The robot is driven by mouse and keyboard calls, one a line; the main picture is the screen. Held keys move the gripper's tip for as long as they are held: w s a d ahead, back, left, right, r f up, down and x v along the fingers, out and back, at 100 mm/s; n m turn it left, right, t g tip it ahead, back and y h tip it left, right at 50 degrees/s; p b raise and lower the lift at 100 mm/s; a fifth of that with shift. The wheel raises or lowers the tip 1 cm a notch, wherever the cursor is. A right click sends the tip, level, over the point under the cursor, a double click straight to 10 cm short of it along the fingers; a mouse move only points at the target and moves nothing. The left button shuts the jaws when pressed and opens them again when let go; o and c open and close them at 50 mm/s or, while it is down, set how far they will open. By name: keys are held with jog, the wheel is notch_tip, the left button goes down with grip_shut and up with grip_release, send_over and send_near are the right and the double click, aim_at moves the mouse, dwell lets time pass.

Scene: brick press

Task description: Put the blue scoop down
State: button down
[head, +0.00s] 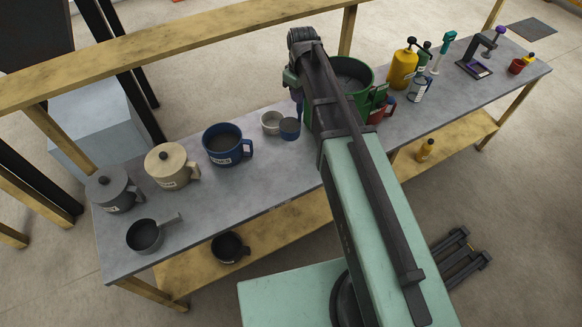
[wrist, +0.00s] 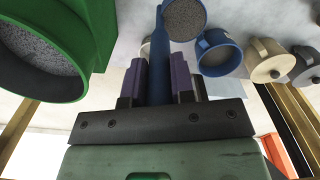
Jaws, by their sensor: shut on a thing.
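The blue scoop (wrist: 163,48) is in my gripper (wrist: 160,76), whose purple fingers are shut on its handle in the wrist view. Its round cup (wrist: 185,18) has grey granular stuff in it. In the head view the scoop's cup (head: 289,128) shows just left of my arm, beside a small white cup (head: 271,122); my gripper (head: 297,98) is mostly hidden there by my arm. I cannot tell whether the scoop touches the bench.
The grey bench (head: 200,190) holds a green bucket (head: 352,72) behind my arm, a blue mug (head: 222,145), a lidded beige pot (head: 166,165), a lidded grey pot (head: 112,190) and a grey scoop (head: 145,236). A yellow bottle (head: 402,68) stands right. The bench front between the blue mug and my arm is clear.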

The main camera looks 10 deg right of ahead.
jog(key=shift+f, duration=0.1)
notch_tip(320, 180, down, 20)
jog(key=b, duration=2)
jog(key=c, duration=1)
grip_release()
jog(key=shift+o, duration=0.2)
